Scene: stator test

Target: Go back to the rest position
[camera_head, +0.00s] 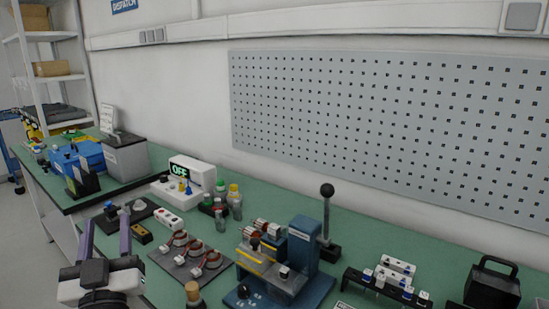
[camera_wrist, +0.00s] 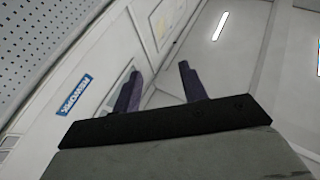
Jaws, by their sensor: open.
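My gripper (camera_head: 105,237) is at the lower left of the head view, with its two purple-grey fingers pointing up and spread apart. It is open, with nothing between the fingers. It appears in front of the green bench's (camera_head: 153,284) front edge; its exact height over the bench is hard to tell. In the wrist view, my gripper (camera_wrist: 158,88) shows both fingers apart against the white wall and ceiling, with no object between them.
A pegboard (camera_head: 390,120) hangs behind.

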